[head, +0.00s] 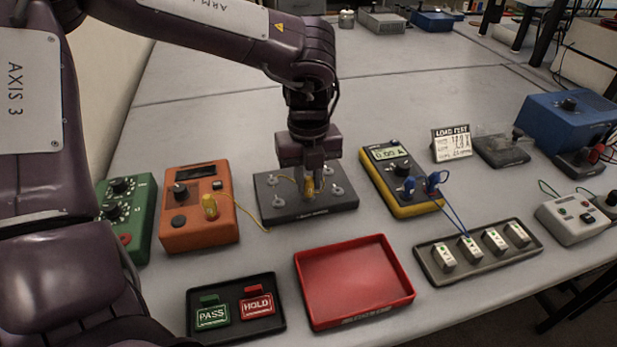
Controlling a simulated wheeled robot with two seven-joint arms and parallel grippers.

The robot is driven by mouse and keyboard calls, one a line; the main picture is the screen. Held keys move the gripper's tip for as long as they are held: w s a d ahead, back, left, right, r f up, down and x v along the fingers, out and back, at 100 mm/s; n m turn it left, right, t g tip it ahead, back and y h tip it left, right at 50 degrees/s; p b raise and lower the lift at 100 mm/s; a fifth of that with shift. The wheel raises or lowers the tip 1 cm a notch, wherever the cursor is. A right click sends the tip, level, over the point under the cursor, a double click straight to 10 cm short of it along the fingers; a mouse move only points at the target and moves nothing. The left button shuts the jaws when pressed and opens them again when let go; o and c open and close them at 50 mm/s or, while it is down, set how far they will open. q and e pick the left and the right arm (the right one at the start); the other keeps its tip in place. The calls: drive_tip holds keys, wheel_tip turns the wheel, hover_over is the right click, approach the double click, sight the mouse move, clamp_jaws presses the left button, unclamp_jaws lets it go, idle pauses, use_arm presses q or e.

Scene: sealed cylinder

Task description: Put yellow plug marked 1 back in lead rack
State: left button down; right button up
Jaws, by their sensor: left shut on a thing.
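My left gripper (310,172) points straight down over the dark grey rack (335,203) in the middle of the table. It is shut on a yellow plug (309,188), which is upright at the middle of the rack. I cannot tell whether the plug touches the rack or is seated in it. A thin yellow lead shows beside the plug. A second yellow plug (210,207) stands on the orange meter (192,236), with its lead trailing to the rack's front left. I cannot read a number on either plug. My right gripper is out of view.
Grey posts stand around the held plug on the rack. A yellow multimeter (402,170) with blue plugs is close on the right. A red tray (353,280) and a PASS/HOLD tray (236,309) lie in front. A green box (124,210) is at left.

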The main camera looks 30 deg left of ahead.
sight(309, 178)
use_arm(q)
drive_tip(key=shift+f+b, duration=0.3)
drive_tip(key=shift+b, duration=0.15)
idle(0.6)
drive_tip(key=c, duration=1.2)
unclamp_jaws()
drive_tip(key=shift+r, duration=0.15)
wheel_tip(309, 178, up, 8)
drive_tip(key=shift+f, duration=0.2)
